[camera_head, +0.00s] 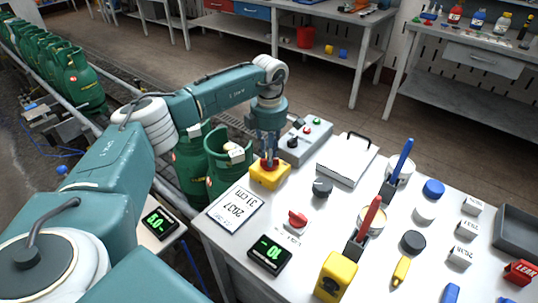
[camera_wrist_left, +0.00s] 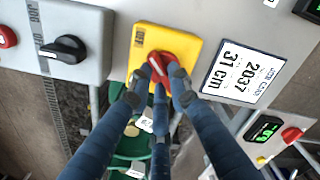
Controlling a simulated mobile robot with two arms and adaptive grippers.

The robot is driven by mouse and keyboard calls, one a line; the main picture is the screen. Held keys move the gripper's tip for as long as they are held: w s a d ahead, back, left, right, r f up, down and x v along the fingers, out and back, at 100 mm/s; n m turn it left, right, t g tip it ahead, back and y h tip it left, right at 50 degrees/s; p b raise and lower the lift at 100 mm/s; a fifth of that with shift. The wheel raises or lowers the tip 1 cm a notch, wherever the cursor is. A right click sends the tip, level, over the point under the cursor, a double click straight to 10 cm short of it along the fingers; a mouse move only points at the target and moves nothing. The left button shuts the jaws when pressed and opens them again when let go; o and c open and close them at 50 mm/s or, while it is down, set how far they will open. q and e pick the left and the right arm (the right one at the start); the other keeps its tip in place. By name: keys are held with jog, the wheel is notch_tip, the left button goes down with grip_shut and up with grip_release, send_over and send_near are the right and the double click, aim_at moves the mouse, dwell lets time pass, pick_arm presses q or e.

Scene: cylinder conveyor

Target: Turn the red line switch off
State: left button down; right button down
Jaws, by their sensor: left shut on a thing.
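The red switch knob (camera_wrist_left: 160,64) sits on a yellow box (camera_head: 267,178) at the table's back left corner. The same yellow box (camera_wrist_left: 142,43) shows in the left wrist view, with a small black label that I cannot read. My left gripper (camera_head: 269,153) comes down on the knob from above. In the left wrist view its fingers (camera_wrist_left: 158,84) are shut on the knob and partly hide it, so its exact angle is hard to tell. My right gripper is not in view.
A grey control box (camera_head: 306,142) with a black knob and buttons stands close behind the yellow box. A card reading 2037, 31 cm (camera_head: 236,208) lies in front. Another red knob (camera_head: 298,218) is nearby. Green cylinders (camera_head: 228,160) stand just left of the table.

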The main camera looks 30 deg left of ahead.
pick_arm(q)
jog(key=shift+w+r, duration=0.1)
dwell(0.3)
jog(key=c, duration=1.6)
grip_release()
notch_tip(320, 180, up, 12)
jog(key=shift+f, duration=0.1)
